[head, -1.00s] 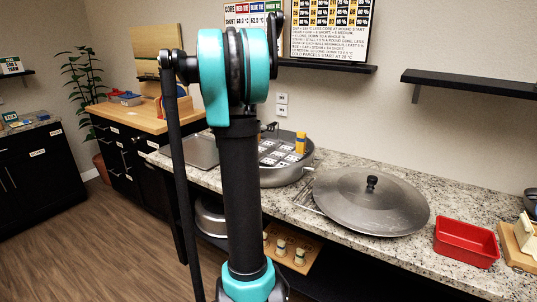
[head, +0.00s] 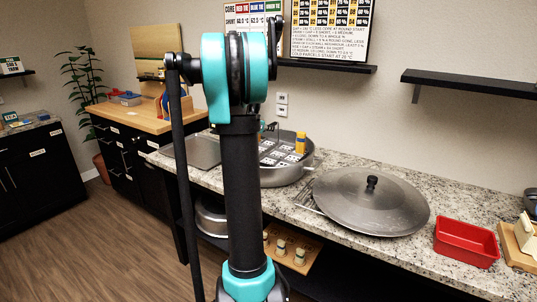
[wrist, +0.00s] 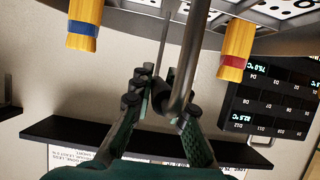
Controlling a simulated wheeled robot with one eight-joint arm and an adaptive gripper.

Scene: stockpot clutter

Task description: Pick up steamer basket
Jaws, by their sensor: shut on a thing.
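The steamer basket (head: 268,158) sits in the wide metal pot (head: 296,178) on the counter, behind my arm in the head view. Its top holds a grid of black-and-white marked pieces and a yellow bundle (head: 300,143). In the wrist view, the basket's metal handle (wrist: 190,62) comes down between my fingers. My gripper (wrist: 158,92) is shut on that handle. Two yellow bundles, one with a blue band (wrist: 84,25) and one with a red band (wrist: 237,50), show at the top of the wrist view. My arm hides part of the pot and basket.
A large domed lid (head: 370,203) lies on the counter right of the pot, with a red tray (head: 466,243) farther right. A flat metal sheet (head: 202,150) lies left. A wall shelf (head: 325,67) is behind the pot. A dark display board (wrist: 272,105) shows in the wrist view.

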